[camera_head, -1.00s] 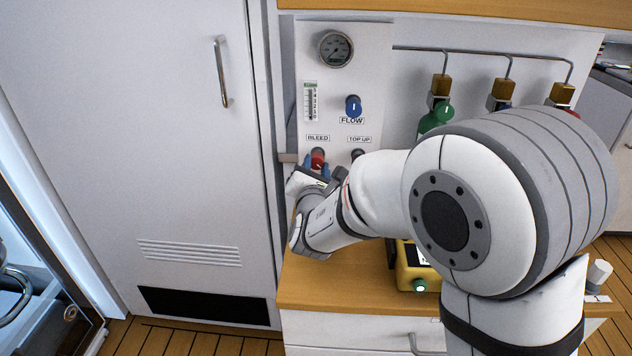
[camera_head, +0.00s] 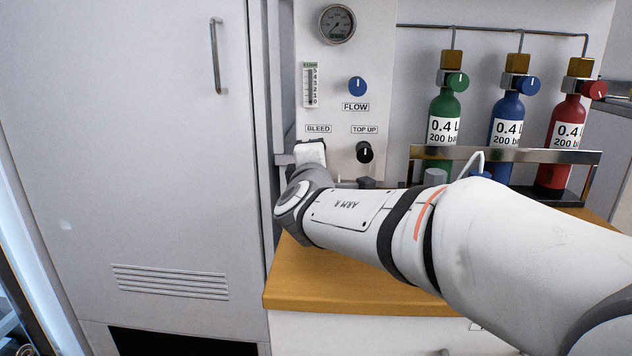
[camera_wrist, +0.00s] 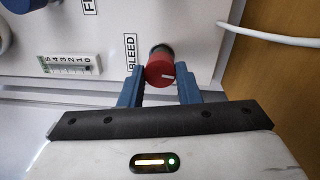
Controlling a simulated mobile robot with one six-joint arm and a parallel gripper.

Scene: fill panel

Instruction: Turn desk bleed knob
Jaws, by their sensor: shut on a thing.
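In the head view, my wrist (camera_head: 311,154) stands at the panel just below the BLEED label (camera_head: 318,129) and hides the knob and the fingers.
A black TOP UP knob (camera_head: 365,152) and a blue FLOW knob (camera_head: 357,86) sit nearby on the panel. Green (camera_head: 444,115), blue (camera_head: 507,120) and red (camera_head: 566,135) cylinders stand in a rack on the right. The wooden desk (camera_head: 330,285) lies below my arm.

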